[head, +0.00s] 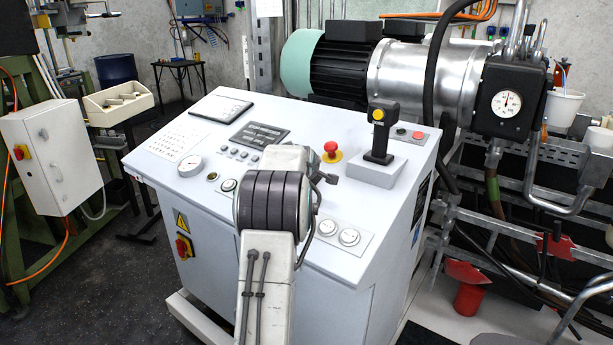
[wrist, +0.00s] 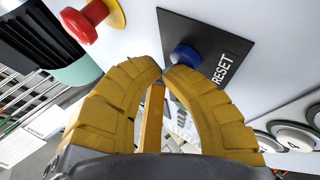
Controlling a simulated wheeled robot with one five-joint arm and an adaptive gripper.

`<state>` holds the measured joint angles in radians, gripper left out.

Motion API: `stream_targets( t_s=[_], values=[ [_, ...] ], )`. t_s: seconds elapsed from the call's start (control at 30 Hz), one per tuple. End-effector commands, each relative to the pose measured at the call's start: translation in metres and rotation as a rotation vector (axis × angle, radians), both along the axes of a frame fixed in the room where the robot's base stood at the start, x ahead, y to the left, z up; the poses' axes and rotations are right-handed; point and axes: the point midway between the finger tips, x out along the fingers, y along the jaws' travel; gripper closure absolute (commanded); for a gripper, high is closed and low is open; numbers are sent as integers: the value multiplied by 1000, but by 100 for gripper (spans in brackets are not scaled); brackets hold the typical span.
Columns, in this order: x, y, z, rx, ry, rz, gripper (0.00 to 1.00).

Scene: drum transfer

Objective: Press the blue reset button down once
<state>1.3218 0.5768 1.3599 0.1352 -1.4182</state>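The blue reset button (wrist: 184,56) is a round blue knob on a black plate (wrist: 212,45) with the white word RESET, in the upper middle of the wrist view. No object shows between the tips. Whether the tips touch the button cannot be told. In the head view my arm covers the blue button and my gripper's fingers.
A red mushroom button (head: 332,150) on a yellow base stands close by on the sloped white console (head: 215,112); it also shows in the wrist view (wrist: 80,25). A black joystick (head: 379,140) stands to its right. White round dials (head: 338,234) sit near the front edge.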

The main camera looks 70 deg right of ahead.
Motion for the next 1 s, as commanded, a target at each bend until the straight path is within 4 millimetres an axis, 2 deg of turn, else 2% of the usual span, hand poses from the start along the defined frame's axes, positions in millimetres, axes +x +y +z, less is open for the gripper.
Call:
stream_targets(
  t_s=[1.0],
  values=[
    [-1,-2,-7,2,1,-1,100]
  ],
)
